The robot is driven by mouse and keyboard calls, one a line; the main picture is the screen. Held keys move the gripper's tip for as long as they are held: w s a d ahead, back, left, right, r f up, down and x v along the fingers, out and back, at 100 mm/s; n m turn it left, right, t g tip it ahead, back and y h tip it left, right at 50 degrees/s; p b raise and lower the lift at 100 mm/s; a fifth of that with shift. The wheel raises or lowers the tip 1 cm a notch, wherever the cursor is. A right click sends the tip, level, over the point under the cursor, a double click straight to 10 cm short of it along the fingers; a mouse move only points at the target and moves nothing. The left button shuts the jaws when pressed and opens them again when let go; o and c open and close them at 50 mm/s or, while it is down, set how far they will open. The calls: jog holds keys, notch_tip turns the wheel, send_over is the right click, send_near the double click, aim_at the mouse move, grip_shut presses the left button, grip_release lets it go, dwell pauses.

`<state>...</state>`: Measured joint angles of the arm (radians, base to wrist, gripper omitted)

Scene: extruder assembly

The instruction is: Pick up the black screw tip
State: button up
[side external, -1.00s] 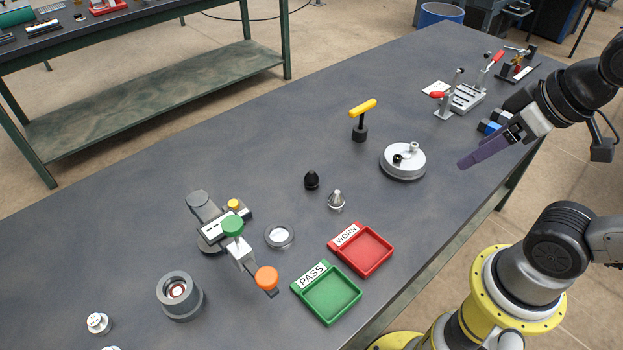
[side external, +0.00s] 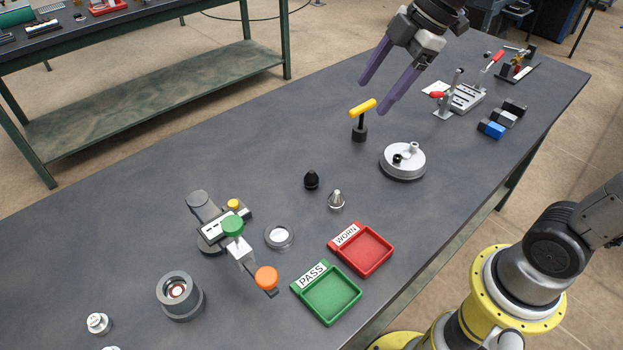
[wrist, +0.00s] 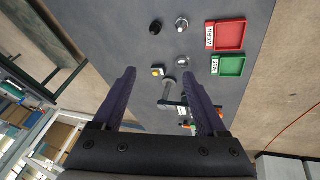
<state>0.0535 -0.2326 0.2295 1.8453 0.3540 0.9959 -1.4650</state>
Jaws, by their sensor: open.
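The black screw tip (side external: 311,179) stands upright on the dark table, left of a silver screw tip (side external: 336,199). In the wrist view the black tip (wrist: 156,27) shows near the top, beyond my fingers, with the silver tip (wrist: 181,23) to its right. My gripper (side external: 373,96) is open and empty, with two long purple fingers. It is in the air above the far part of the table, up and right of the black tip in the side view and well apart from it.
A yellow T-handle tool (side external: 361,119) stands near my fingers in the side view. A round silver plate (side external: 403,160), a red WORN tray (side external: 361,249), a green PASS tray (side external: 328,294) and a gauge stand (side external: 209,222) surround the tips. The table left of the black tip is clear.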

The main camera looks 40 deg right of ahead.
jog(key=w+f+n+g, duration=0.1)
jog(key=w+f, duration=0.4)
jog(key=w, duration=0.2)
jog(key=g+y, duration=0.1)
jog(key=g, duration=0.1)
send_near(314, 172)
jog(key=f, duration=0.4)
jog(key=shift+w+a+f, duration=0.2)
jog(key=shift+w+f, duration=0.1)
jog(key=shift+f, duration=0.05)
jog(key=shift+a+x, duration=0.2)
jog(key=shift+x, duration=1.3)
jog(key=shift+a+x, duration=0.2)
jog(key=shift+x, duration=1.25)
jog(key=shift+r, duration=0.15)
grip_shut()
